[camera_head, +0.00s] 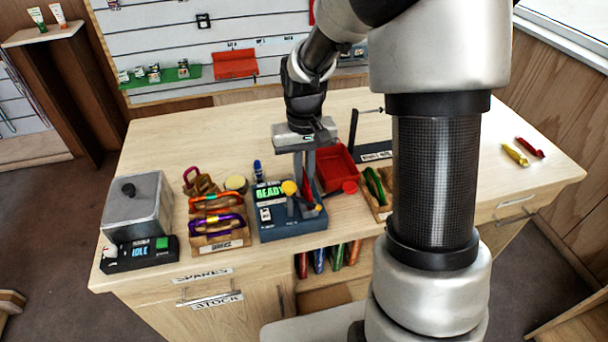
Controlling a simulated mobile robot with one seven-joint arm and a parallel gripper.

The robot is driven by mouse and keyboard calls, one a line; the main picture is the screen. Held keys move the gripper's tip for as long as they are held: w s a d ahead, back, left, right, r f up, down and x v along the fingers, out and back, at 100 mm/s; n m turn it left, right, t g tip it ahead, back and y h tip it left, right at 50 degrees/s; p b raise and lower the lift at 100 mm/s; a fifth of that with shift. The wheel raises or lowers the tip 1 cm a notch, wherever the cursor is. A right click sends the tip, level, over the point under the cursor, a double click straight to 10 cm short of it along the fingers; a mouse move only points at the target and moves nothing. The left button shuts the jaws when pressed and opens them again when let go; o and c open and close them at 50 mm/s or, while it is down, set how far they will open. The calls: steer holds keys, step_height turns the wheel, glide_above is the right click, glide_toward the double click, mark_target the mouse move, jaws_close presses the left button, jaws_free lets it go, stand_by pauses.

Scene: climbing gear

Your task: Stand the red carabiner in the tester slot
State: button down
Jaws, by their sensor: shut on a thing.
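The tester (268,222) is a dark blue box with a lit display reading "READY", at the middle front of the bench. My gripper (305,178) points down over the tester's right part. It is shut on a narrow red thing, which looks like the red carabiner (308,190).
Left of the tester stand a wooden rack (222,240) with several carabiners and a grey metal box (140,205) behind an "IDLE" display. A red bin (335,165) and a wooden tray with a green carabiner (375,186) are close right. Yellow (515,154) and red (530,147) pieces lie far right.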

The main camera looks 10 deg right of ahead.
steer(key=shift+f+b, duration=0.45)
steer(key=shift+f, duration=0.15)
steer(key=c, duration=1.8)
jaws_free()
steer(key=shift+r, duration=0.15)
step_height(320, 180, up, 16)
steer(key=p, duration=0.1)
steer(key=s+r+t+p, duration=0.1)
steer(key=s+r+t, duration=0.1)
steer(key=s, duration=0.7)
steer(key=s+r+t+p, duration=0.1)
steer(key=s+r+t, duration=0.2)
steer(key=s, duration=0.6)
steer(key=shift+s+r+t, duration=0.3)
steer(key=shift+s+r, duration=0.1)
steer(key=shift+r, duration=0.2)
